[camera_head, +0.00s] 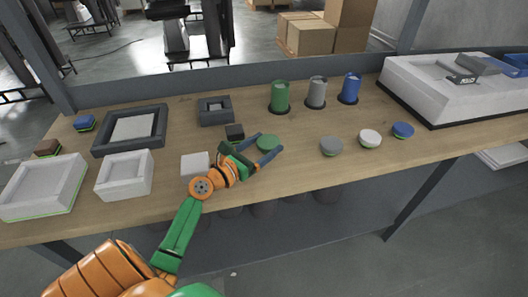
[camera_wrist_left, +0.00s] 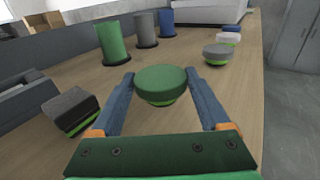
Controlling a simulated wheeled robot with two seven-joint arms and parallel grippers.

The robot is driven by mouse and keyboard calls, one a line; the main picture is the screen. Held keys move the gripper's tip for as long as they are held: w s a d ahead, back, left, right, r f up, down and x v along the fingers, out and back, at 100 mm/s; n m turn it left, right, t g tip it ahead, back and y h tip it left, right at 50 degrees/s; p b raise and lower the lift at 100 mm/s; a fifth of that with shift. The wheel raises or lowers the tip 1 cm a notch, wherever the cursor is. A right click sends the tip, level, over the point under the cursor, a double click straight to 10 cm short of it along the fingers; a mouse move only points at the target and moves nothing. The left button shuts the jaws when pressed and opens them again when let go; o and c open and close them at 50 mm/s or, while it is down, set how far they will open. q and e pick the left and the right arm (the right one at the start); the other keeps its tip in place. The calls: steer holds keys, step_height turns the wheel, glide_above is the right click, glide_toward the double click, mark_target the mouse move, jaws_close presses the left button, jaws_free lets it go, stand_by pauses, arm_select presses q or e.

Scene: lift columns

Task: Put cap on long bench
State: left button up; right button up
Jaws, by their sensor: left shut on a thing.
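The long bench (camera_head: 230,165) is a wooden-topped workbench across the view. My left gripper (camera_head: 268,143) is over the bench, shut on a round green cap (camera_head: 266,144). In the left wrist view the green cap (camera_wrist_left: 161,82) sits between the two blue-grey fingers, close above or touching the wood; I cannot tell which. A grey cap (camera_head: 331,147), a white cap (camera_head: 370,138) and a blue cap (camera_head: 403,130) stand in a row to the right on the bench. My right gripper is not in view.
Green (camera_head: 280,97), grey (camera_head: 316,93) and blue (camera_head: 349,89) cylinders stand behind the caps. A small dark block (camera_head: 235,132) is left of the gripper. Trays and boxes fill the left side, and a large white case (camera_head: 430,92) the right. Bare wood lies right of the cap.

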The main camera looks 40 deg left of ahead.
arm_select(q)
steer(key=shift+f, duration=0.25)
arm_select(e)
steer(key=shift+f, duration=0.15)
arm_select(q)
steer(key=shift+f, duration=0.1)
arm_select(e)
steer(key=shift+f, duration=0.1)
arm_select(q)
steer(key=shift+f+b, duration=0.35)
steer(key=shift+f, duration=0.15)
steer(key=o, duration=1.2)
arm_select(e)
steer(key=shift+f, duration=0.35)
arm_select(q)
steer(key=shift+s+r+p, duration=0.45)
steer(key=shift+r+p, duration=0.1)
steer(key=s, duration=0.3)
steer(key=s+a+b, duration=0.1)
steer(key=s, duration=0.6)
steer(key=shift+a+r+b, duration=0.15)
steer(key=shift+r+b, duration=0.1)
steer(key=shift+b, duration=0.15)
steer(key=shift+s+r, duration=0.15)
steer(key=shift+s, duration=0.4)
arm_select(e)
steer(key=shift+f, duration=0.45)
